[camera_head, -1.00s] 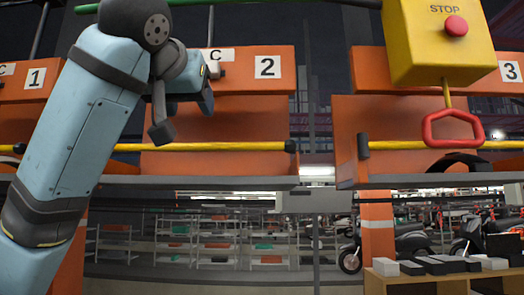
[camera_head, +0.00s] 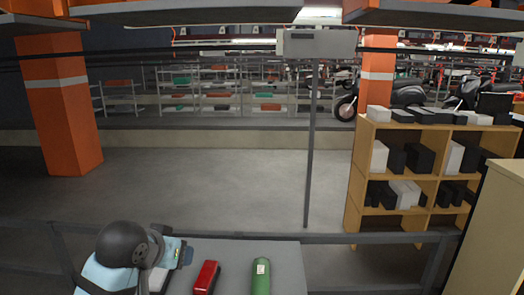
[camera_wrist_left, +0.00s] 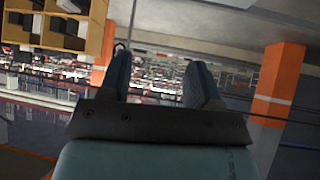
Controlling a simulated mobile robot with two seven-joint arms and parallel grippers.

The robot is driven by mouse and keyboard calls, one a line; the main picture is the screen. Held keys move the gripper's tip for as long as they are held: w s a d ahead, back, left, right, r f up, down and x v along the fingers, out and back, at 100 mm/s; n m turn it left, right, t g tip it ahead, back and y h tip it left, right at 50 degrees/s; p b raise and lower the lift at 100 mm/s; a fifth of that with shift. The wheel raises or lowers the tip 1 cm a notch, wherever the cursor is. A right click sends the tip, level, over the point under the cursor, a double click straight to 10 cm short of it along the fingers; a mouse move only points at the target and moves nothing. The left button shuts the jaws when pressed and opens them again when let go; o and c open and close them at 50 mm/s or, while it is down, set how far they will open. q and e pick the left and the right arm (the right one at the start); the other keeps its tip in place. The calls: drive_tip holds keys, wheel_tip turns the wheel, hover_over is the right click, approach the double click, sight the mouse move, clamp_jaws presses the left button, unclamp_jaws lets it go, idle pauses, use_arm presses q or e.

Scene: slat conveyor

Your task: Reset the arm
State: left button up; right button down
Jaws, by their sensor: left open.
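My left arm comes in at the bottom left of the head view, low over the left part of a grey table. Its left gripper (camera_head: 182,252) is partly hidden behind the dark wrist joint. In the left wrist view the left gripper (camera_wrist_left: 159,72) is open, with its two fingers apart and nothing between them. My right gripper is in neither view.
A dark railing (camera_head: 340,238) runs behind. A wooden shelf (camera_head: 357,180) stands right, an orange pillar (camera_head: 62,105) left.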

use_arm(q)
drive_tip(key=s+a+f+g, duration=0.1)
drive_tip(key=s+a+f, duration=0.1)
drive_tip(key=s+f, duration=0.5)
drive_tip(key=s+a+f+g, duration=0.2)
drive_tip(key=s+f, duration=0.5)
drive_tip(key=f, duration=0.1)
drive_tip(key=s+a+f+g+y, duration=0.15)
drive_tip(key=s+f, duration=0.25)
drive_tip(key=s, duration=0.4)
drive_tip(key=s+a+f+g+y, duration=0.15)
drive_tip(key=s+f, duration=0.25)
drive_tip(key=s, duration=0.5)
drive_tip(key=w+d+f+m+t+h+p, duration=0.1)
drive_tip(key=w+d+f+t+h+p, duration=0.2)
drive_tip(key=w+d+f+t, duration=0.3)
drive_tip(key=shift+w+f+t+h, duration=0.2)
drive_tip(key=shift+f+t+h, duration=0.3)
drive_tip(key=shift+f+t, duration=1)
drive_tip(key=shift+f+g, duration=0.3)
drive_tip(key=shift+g, duration=0.1)
